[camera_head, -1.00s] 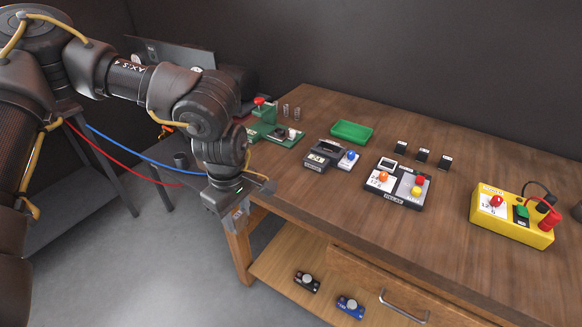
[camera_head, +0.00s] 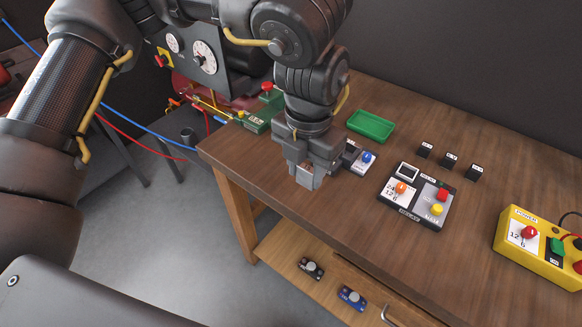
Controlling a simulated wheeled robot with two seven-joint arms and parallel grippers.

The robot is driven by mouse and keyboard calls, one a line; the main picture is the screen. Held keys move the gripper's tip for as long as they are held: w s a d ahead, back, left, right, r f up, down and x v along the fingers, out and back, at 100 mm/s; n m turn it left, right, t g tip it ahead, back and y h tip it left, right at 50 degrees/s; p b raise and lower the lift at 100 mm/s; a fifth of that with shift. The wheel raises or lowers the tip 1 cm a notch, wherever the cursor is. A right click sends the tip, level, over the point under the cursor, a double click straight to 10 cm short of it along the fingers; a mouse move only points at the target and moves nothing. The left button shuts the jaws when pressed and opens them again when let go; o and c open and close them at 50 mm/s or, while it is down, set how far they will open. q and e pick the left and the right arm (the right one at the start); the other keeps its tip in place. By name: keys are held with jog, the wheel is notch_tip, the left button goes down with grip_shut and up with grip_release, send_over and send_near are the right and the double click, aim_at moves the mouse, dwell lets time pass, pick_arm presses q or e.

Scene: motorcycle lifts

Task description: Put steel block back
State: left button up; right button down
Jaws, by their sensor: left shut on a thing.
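My left gripper (camera_head: 306,178) points down over the left front part of the wooden table (camera_head: 330,222). It is shut on a small grey piece, the steel block (camera_head: 305,170), mostly hidden between the fingers. I cannot tell whether the block touches the tabletop. Just right of the gripper is a device with a blue knob (camera_head: 366,158), partly covered by my wrist. My right gripper is not in view.
A green tray (camera_head: 370,126) lies behind. A relay box (camera_head: 418,198) with coloured buttons and several small black blocks (camera_head: 450,160) are to the right. A yellow power box (camera_head: 541,247) is at far right. A green device with a red button (camera_head: 266,108) stands left.

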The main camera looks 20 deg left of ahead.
pick_arm(q)
jog(key=shift+w+a, duration=0.15)
jog(key=shift+w, duration=0.15)
jog(key=w+a+f+p, duration=0.1)
jog(key=w+a+f, duration=0.1)
jog(key=w+f, duration=0.1)
jog(key=w+a+f+p, duration=0.2)
jog(key=w+f, duration=0.1)
jog(key=w, duration=0.1)
jog(key=w+a+f+p, duration=0.2)
jog(key=w+f, duration=0.1)
jog(key=w, duration=0.1)
jog(key=shift+w+f, duration=0.15)
jog(key=shift+w, duration=0.05)
jog(key=shift+w+a+f, duration=0.1)
jog(key=shift+w+f, duration=0.05)
jog(key=shift+f, duration=0.3)
notch_tip(320, 180, down, 2)
jog(key=shift+f+p, duration=0.1)
jog(key=shift+p, duration=0.7)
jog(key=shift+w+f, duration=0.1)
jog(key=shift+f, duration=0.25)
